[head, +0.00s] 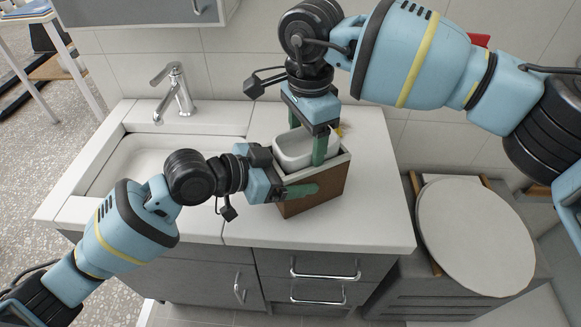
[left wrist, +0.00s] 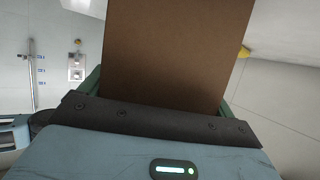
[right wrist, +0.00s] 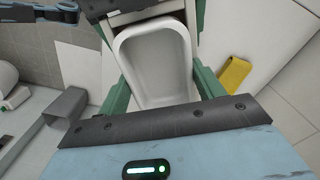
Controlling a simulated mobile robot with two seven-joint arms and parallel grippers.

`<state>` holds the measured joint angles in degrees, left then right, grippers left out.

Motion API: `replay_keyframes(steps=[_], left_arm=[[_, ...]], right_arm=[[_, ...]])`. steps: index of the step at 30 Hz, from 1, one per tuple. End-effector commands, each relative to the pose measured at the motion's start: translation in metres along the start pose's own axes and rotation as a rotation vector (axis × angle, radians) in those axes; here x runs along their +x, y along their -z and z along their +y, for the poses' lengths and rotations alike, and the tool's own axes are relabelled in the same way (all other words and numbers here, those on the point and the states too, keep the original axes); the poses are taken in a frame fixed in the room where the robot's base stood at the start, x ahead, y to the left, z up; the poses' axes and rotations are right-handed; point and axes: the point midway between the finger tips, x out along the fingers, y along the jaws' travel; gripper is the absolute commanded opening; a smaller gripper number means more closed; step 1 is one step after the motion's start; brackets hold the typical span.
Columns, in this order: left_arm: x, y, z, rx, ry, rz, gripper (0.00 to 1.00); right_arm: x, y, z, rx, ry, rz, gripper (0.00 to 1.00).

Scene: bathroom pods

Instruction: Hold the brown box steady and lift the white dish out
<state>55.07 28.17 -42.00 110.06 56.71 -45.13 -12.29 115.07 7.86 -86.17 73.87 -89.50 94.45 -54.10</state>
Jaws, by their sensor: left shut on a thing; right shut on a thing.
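The brown box (head: 322,191) stands on the white counter to the right of the sink. My left gripper (head: 296,190) is shut on the box from its left side; the box's brown wall (left wrist: 178,50) fills the middle of the left wrist view between the fingers. The white dish (head: 292,150) is at the box's open top, its rim level with or a little above the box's edge. My right gripper (head: 311,146) comes from above and is shut on the dish. In the right wrist view the dish (right wrist: 152,62) lies between the green fingers. The dish's underside is hidden.
A sink basin (head: 150,160) with a chrome tap (head: 174,92) is left of the box. A yellow object (right wrist: 234,74) sits beside the box on the wall side. A round-lidded toilet (head: 475,235) is at the right. The counter's front right (head: 375,220) is clear.

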Motion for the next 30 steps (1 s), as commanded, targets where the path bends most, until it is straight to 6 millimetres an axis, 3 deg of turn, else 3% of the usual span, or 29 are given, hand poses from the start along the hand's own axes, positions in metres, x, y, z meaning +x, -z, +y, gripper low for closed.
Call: replay_keyframes(steps=[30], left_arm=[[0.0, -0.001, 0.0, 0.0, 0.0, -0.002, 0.62]], right_arm=[[-0.014, 0.0, 0.0, 0.0, 0.002, -0.001, 0.4]])
